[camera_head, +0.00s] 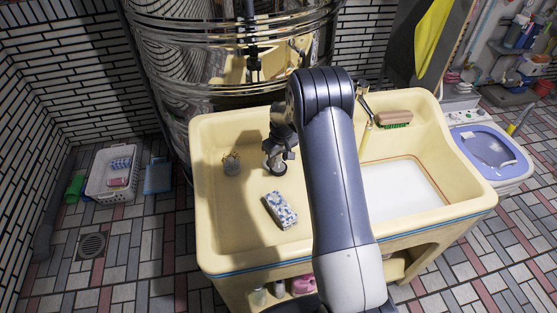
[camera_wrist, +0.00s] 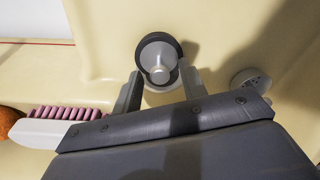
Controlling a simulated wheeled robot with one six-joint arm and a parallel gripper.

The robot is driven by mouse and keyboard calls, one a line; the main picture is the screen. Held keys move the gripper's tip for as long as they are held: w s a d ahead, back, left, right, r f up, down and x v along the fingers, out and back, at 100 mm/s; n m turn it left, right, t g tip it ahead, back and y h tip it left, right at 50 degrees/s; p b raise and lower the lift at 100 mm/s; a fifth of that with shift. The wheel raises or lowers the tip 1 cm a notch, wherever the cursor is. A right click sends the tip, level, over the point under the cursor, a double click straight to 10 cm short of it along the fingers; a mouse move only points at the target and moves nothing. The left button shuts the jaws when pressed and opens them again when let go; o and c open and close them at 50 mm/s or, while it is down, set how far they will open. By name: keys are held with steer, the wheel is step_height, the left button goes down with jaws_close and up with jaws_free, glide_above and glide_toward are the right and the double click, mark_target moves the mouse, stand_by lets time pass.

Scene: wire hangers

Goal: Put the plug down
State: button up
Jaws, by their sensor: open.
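The plug (camera_wrist: 159,54), a round piece with a dark rim and a pale grey knob, sits at the top middle of the wrist view. It also shows below my gripper in the head view (camera_head: 279,169). My gripper (camera_wrist: 162,76) is open, with its two fingers apart on either side of the knob. Its jaws also show over the left basin in the head view (camera_head: 277,155). The plug appears to rest on the cream sink (camera_head: 222,205), but its underside is hidden. A round perforated grey disc (camera_wrist: 251,80) lies right of the fingers.
A green-bristled brush (camera_head: 395,118) is on the sink's back ledge. A white basket (camera_head: 113,173) is on the floor at left.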

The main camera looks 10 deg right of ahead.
mark_target(281, 170)
step_height(281, 170, up, 11)
steer(key=s+b, duration=0.1)
steer(key=shift+s+d, duration=0.15)
steer(key=shift+d, duration=0.15)
